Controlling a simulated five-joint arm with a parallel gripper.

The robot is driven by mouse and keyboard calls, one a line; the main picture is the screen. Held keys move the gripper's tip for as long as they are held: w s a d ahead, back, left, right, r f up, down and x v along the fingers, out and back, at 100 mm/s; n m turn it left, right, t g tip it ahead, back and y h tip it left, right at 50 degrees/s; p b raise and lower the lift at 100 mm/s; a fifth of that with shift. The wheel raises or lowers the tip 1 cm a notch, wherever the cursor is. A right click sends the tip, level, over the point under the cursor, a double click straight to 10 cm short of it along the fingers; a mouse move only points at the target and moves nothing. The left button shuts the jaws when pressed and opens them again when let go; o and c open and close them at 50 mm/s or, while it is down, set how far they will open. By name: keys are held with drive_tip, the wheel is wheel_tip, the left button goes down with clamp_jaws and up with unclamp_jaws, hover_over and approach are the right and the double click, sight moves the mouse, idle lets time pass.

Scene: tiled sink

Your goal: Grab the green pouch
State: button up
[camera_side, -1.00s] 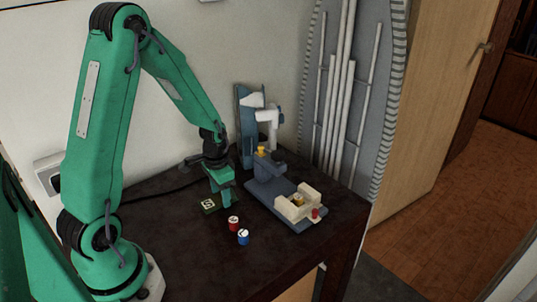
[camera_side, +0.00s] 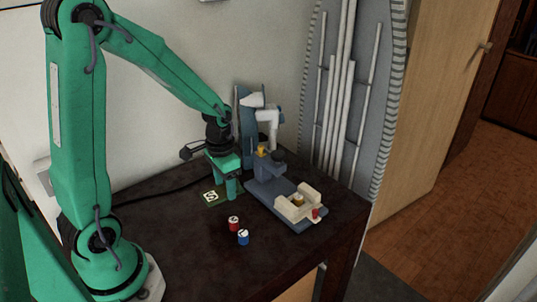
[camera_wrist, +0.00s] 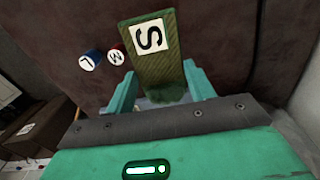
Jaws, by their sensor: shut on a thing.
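The green pouch (camera_side: 213,199) has a white label with a black S and shows near the middle of the table in the side view. In the wrist view the pouch (camera_wrist: 162,73) runs up from between my two green fingers, label facing the camera. My gripper (camera_side: 223,188) points down at it and is shut on it, one finger on each side; it also shows in the wrist view (camera_wrist: 160,82). The pouch's near end is partly in shadow between the fingers. I cannot tell whether it is clear of the table.
A red can (camera_side: 233,223) and a blue can (camera_side: 243,237) stand in front of the pouch. A blue and white device (camera_side: 270,180) with a cream part (camera_side: 298,204) stands close at the right. The wall is behind. The front left of the dark table (camera_side: 185,250) is clear.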

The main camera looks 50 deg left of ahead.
drive_tip(key=s+d+r, duration=0.1)
drive_tip(key=d+r, duration=0.3)
drive_tip(key=d, duration=0.2)
drive_tip(key=shift+s+d, duration=0.15)
drive_tip(key=shift+d, duration=0.25)
drive_tip(key=shift+r, duration=0.1)
